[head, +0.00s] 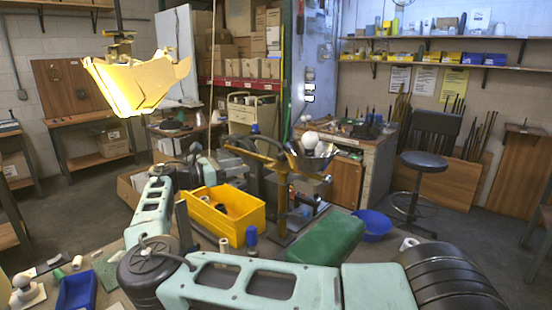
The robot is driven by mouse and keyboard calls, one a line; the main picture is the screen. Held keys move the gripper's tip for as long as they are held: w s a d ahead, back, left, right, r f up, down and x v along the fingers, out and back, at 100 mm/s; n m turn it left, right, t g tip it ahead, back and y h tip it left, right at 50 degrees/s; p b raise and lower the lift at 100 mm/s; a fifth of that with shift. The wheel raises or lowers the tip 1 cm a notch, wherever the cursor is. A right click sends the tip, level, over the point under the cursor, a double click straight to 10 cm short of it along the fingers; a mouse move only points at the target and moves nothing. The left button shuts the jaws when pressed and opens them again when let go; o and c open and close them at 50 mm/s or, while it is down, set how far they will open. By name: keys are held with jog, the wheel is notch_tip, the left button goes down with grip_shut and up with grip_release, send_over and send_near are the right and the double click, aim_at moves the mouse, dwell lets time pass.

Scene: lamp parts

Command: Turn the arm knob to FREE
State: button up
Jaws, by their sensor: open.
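A brass-coloured lamp stand (283,195) stands upright on the bench near the middle of the head view. Its slanted arm (253,150) reaches from the upper left down to the post. A shiny metal reflector (312,162) with a white bulb (310,140) is at the right of the post. The arm knob and its FREE marking are too small to tell apart from the lamp's joints. My gripper (233,160) is at the end of my pale green arm, left of the post and close to the slanted arm. Its dark fingers are small and partly merge with the background; it is open.
A yellow bin (225,212) with small parts stands left of the post. A green block (327,238), a blue bowl (373,225) and a blue-capped bottle (251,238) are nearby. A yellow shade (138,82) hangs at the upper left. A blue tray (76,291) is at the lower left.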

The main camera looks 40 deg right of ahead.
aim_at(276, 163)
jog(key=x, duration=1.3)
jog(key=shift+s+d, duration=0.1)
jog(key=shift+d, duration=0.15)
jog(key=c, duration=0.7)
